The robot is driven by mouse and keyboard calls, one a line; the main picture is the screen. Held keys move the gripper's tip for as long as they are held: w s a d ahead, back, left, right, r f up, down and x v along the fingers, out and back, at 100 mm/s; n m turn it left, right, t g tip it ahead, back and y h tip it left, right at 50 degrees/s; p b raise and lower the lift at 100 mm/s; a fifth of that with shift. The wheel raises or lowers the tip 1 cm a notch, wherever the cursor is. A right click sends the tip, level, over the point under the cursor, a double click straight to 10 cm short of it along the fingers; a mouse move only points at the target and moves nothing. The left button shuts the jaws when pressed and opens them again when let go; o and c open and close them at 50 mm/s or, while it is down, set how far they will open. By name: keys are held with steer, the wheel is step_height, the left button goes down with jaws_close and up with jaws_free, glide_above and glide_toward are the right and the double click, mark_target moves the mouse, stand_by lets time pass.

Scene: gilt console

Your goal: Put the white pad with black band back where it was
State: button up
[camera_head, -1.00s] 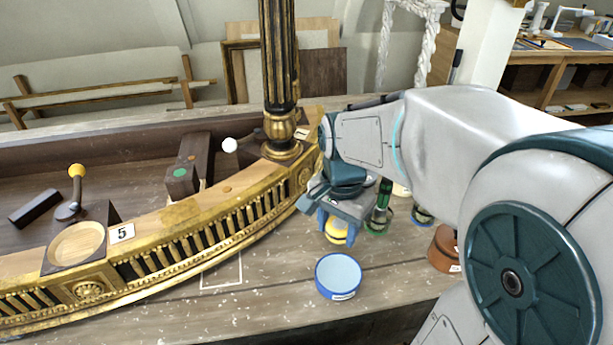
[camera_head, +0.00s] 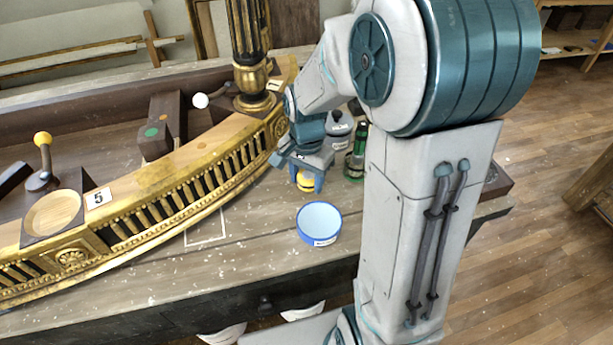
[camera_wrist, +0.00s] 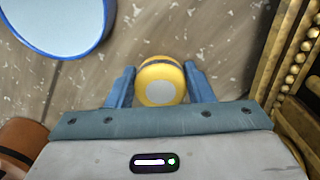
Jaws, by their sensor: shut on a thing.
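My gripper (camera_head: 306,181) is closed around a small round yellow pad (camera_head: 305,180) beside the gilt console's right end. In the wrist view the yellow pad (camera_wrist: 161,72) sits between my two blue fingers (camera_wrist: 160,88), with a pale grey disc on its near face and a dark band along its far edge. I see yellow on it rather than white. I cannot tell whether it touches the table. No white pad with a black band is clearly visible. A thin white outlined square (camera_head: 206,228) is marked on the bare table to the left.
A blue round tin (camera_head: 319,223) stands just in front of my gripper. A green bottle (camera_head: 359,140) and a grey lidded pot (camera_head: 338,130) stand close behind it. The gilt curved rail (camera_head: 170,195) and column (camera_head: 250,60) border the left. The table between rail and tin is clear.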

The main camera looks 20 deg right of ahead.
mark_target(306, 177)
steer(key=shift+f, duration=0.25)
steer(key=o, duration=0.9)
steer(key=shift+r, duration=0.1)
steer(key=shift+o, duration=0.2)
step_height(306, 177, up, 11)
steer(key=s+n+t, duration=0.2)
steer(key=s+n, duration=0.7)
steer(key=s, duration=0.4)
steer(key=shift+s+d+f+t+p, duration=0.2)
steer(key=shift+f+t+p, duration=0.1)
steer(key=shift+t+p, duration=0.1)
